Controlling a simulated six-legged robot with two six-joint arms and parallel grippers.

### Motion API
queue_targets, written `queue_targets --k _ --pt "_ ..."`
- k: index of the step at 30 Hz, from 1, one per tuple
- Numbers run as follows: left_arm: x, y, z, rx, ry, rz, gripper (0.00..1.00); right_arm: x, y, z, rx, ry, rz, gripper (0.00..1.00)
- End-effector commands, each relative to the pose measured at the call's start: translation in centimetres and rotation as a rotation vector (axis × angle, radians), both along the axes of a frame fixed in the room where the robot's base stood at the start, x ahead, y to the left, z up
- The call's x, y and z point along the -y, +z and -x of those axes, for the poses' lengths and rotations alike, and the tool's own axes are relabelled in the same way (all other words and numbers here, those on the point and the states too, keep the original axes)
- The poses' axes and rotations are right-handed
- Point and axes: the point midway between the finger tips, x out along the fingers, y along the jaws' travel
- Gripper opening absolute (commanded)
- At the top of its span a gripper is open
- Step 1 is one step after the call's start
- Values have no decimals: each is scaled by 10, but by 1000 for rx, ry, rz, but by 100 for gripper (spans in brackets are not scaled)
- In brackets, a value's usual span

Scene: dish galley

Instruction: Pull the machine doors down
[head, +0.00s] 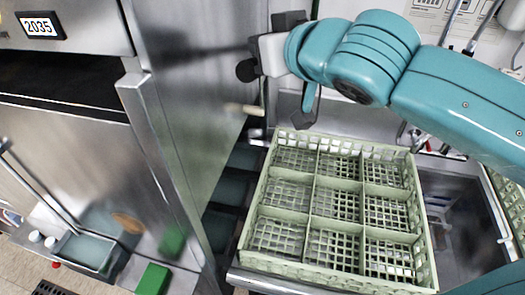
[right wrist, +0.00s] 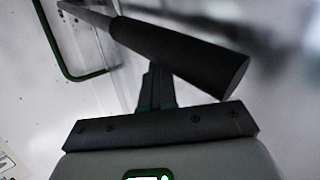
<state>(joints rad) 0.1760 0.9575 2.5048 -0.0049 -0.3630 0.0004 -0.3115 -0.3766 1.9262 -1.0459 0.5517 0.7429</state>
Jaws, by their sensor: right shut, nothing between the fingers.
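The stainless machine (head: 185,85) stands at the left, with a dark open gap (head: 60,80) under its upper panel, which carries a "2035" display (head: 40,25). My right arm reaches in from the right, and its gripper is up by the machine's right side, its fingers hidden in the head view. A dark round end (head: 246,70) shows beside the wrist. In the right wrist view a thick dark bar handle (right wrist: 185,60) crosses in front of my right gripper (right wrist: 157,75). The fingers are shut and empty, close under the bar; I cannot tell if they touch it. My left gripper is out of view.
An empty pale green compartment rack (head: 310,205) sits on the counter, right of the machine. A sink (head: 455,215) lies to its right, with another rack at the edge. A green block (head: 153,278) and a small tray (head: 85,250) are at lower left.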

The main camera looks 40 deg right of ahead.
Motion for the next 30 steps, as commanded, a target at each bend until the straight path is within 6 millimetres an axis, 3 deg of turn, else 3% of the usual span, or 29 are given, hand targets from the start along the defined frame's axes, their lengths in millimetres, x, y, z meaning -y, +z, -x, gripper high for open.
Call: queue_targets --k 10,30 --pt "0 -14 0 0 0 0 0 -17 -52 12 -8 6 1 0" --pt "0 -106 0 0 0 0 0 -29 -132 24 -7 1 1 0"
